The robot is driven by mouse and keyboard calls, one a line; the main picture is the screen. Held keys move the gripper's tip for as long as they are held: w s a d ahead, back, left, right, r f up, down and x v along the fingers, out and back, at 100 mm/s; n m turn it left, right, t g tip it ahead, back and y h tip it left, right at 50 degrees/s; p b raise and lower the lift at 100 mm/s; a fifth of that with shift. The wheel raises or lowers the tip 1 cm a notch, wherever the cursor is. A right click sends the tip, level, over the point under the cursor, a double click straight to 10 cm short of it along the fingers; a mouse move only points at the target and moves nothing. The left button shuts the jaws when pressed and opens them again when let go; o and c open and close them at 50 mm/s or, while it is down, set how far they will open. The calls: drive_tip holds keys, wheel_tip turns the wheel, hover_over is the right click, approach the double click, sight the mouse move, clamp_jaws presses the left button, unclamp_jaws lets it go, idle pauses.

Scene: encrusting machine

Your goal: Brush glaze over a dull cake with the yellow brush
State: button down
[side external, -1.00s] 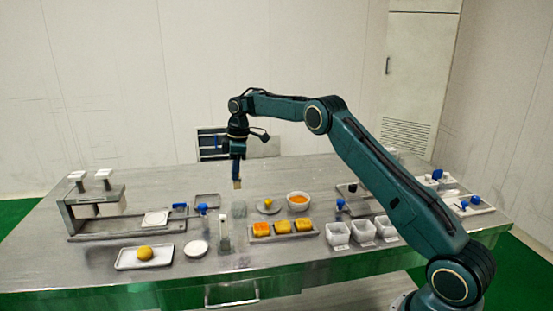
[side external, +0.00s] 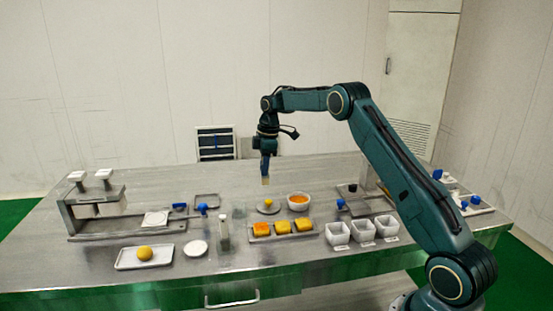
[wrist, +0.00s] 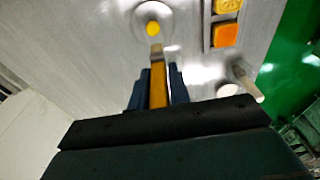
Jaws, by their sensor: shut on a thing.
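My gripper (side external: 265,166) is shut on the yellow brush (wrist: 158,85) and holds it bristles down, above the table behind the round plate. The pale bristle end (side external: 265,180) points down, clear of everything. A white bowl of orange glaze (side external: 298,199) stands to the right of and below the brush in the side view. Three square cakes sit in a row on a grey tray (side external: 284,237): the left cake (side external: 261,228) looks more orange, the middle cake (side external: 283,227) and right cake (side external: 303,225) yellower. Two cakes show in the wrist view, one orange (wrist: 226,35). The bowl is not visible there.
A small round plate with a yellow knob (side external: 268,202) stands left of the bowl. Several white tubs (side external: 362,231) are right of the cakes. A clear upright bottle (side external: 224,232) stands left of them. A white tray with a yellow ball (side external: 145,254) is front left. The back of the table is clear.

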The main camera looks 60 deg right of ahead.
drive_tip(key=s+d, duration=0.8)
drive_tip(key=shift+s+f, duration=0.25)
drive_tip(key=shift+f, duration=0.1)
drive_tip(key=shift+f, duration=0.25)
drive_tip(key=shift+f, duration=2.75)
drive_tip(key=shift+f, duration=0.65)
drive_tip(key=shift+r, duration=0.15)
wheel_tip(320, 180, up, 7)
idle(1.4)
drive_tip(key=shift+a, duration=0.15)
idle(0.3)
